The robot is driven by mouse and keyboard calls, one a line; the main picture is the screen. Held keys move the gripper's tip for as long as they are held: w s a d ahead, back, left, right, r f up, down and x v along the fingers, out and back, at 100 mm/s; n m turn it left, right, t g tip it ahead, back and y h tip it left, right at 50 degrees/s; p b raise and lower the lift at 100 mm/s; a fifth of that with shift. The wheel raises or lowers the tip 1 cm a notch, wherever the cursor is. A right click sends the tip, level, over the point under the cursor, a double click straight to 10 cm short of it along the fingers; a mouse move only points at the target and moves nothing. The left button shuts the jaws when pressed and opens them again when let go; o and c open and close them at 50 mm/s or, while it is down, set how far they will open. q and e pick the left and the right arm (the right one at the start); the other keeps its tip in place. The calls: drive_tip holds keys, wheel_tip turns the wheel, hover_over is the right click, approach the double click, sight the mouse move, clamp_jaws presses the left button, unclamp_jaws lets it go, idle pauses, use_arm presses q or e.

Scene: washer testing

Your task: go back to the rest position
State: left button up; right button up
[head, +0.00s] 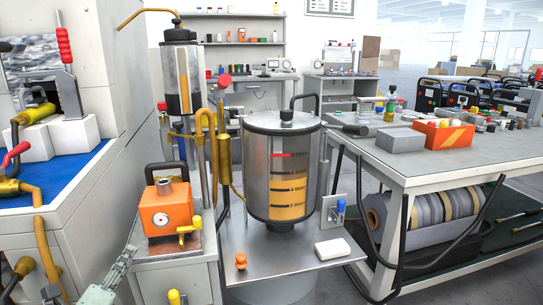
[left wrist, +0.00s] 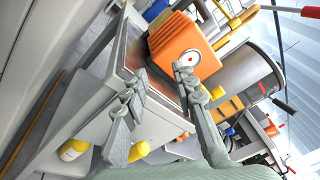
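My left gripper (head: 116,278) is at the bottom left of the head view, low in front of the bench and partly cut off by the frame edge. In the left wrist view my left gripper (left wrist: 158,80) shows two fingers spread apart with nothing between them. The orange box with a round dial (head: 168,208) stands on a small metal-topped stand beyond the fingers. It also shows tilted in the left wrist view (left wrist: 184,45), apart from the fingers. My right gripper does not show in either view.
A clear tank with an orange scale (head: 284,170) stands on a metal bench (head: 262,247) with a white block (head: 333,249). A workbench (head: 425,167) with tools and an orange bin (head: 444,134) is at right. A blue-topped machine (head: 60,185) is at left.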

use_arm(q)
drive_tip(key=s+a+f+n+g+y+p, duration=0.1)
drive_tip(key=s+f+n+g+y, duration=0.1)
drive_tip(key=s+f+n+g, duration=0.35)
drive_tip(key=s+a+f+n+g+y+p, duration=0.1)
drive_tip(key=s+f+n+g+y, duration=0.15)
drive_tip(key=s+f+n, duration=0.6)
drive_tip(key=s+d+f+n+g+h, duration=0.3)
drive_tip(key=s+d+f+n+g, duration=0.4)
drive_tip(key=s+f, duration=0.4)
drive_tip(key=shift+d+f+n+h+p, duration=0.35)
drive_tip(key=shift+d+n+p, duration=0.1)
drive_tip(key=shift+d, duration=0.45)
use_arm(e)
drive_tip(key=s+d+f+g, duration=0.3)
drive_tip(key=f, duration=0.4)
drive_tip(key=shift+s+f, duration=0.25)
